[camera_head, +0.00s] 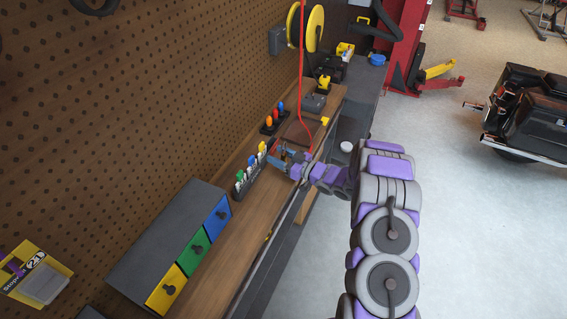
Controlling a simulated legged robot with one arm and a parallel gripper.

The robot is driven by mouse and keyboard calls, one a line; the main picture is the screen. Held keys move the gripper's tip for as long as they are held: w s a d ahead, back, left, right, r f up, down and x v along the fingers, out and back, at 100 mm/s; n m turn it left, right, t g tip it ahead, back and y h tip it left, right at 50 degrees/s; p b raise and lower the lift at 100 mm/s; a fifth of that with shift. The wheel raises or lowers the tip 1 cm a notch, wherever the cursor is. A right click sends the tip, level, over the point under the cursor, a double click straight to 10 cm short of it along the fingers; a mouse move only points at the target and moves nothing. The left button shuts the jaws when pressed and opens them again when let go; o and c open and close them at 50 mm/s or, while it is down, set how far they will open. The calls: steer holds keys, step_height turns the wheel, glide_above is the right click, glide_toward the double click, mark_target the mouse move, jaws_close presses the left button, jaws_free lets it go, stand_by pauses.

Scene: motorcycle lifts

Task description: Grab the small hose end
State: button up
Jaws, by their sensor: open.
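A thin red hose (301,70) hangs from the top of the view in front of the yellow reel. It bends near the bench and runs down to about my gripper. Its small end is hard to make out there, partly hidden by the gripper and wrist. My gripper (279,153) is open over the workbench (240,245), close to the lower part of the hose. I cannot tell whether any of the hose lies between its fingers.
A grey cabinet with blue, green and yellow drawers (195,250) stands on the near bench. Racks of coloured-handled tools (250,170) stand left of my gripper, by the pegboard wall (120,120). A yellow reel (314,28) is behind. Open floor (480,220) lies to the right.

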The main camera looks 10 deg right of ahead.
jaws_close()
stand_by(0.5)
